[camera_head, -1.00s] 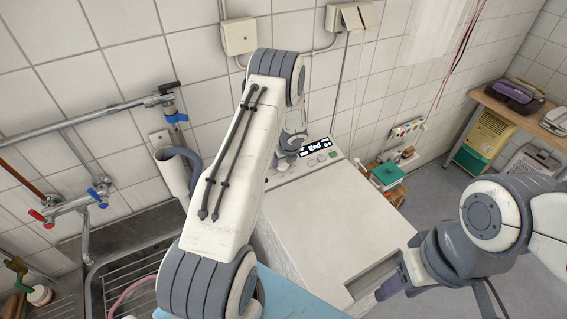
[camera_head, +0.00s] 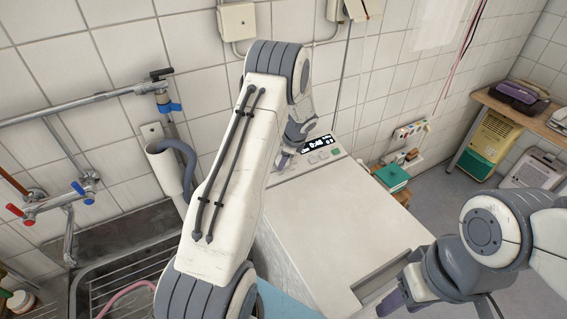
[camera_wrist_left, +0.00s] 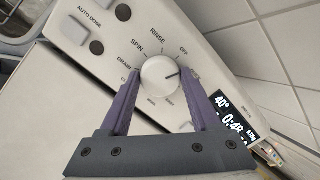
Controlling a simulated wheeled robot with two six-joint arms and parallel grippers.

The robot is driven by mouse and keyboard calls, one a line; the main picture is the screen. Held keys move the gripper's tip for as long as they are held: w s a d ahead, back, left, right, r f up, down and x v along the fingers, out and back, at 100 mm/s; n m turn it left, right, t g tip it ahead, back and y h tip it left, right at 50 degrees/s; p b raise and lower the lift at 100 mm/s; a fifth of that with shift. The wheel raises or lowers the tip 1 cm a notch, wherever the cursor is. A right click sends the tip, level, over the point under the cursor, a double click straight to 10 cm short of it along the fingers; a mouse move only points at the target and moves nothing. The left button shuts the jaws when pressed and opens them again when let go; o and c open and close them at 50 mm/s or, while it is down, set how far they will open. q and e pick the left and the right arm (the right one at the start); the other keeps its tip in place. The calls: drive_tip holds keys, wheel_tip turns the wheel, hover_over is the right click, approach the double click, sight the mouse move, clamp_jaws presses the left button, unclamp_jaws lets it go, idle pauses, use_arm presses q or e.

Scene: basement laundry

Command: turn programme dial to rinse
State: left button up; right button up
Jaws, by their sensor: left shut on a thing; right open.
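The white round programme dial (camera_wrist_left: 160,72) is on the machine's control panel in the left wrist view. RINSE is printed above it, with SPIN and DRAIN to the left and OFF to the upper right. The dial's dark mark points right, below OFF and away from RINSE. My left gripper (camera_wrist_left: 163,80) is shut on the dial, one purple finger on each side. In the head view my left gripper (camera_head: 285,160) is at the panel, and my arm hides the dial. The display (camera_wrist_left: 232,118) reads 40° and 0:48. My right gripper (camera_head: 390,302) is open near the machine's front edge.
The white machine top (camera_head: 335,215) is clear. A sink (camera_head: 125,265) with taps and a grey drain hose (camera_head: 183,160) is at left. A wooden bench (camera_head: 510,108) is at far right.

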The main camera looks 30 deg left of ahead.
use_arm(q)
drive_tip(key=n+b, duration=0.4)
drive_tip(key=n, duration=0.2)
drive_tip(key=shift+f+n+g, duration=0.1)
drive_tip(key=shift+n+g, duration=0.2)
drive_tip(key=shift+g, duration=0.1)
drive_tip(key=n+b, duration=0.1)
drive_tip(key=n, duration=0.2)
drive_tip(key=shift+n+h+b, duration=0.3)
drive_tip(key=shift+n+b, duration=0.35)
drive_tip(key=shift+n, duration=0.75)
drive_tip(key=o, duration=1.4)
drive_tip(key=shift+c, duration=0.2)
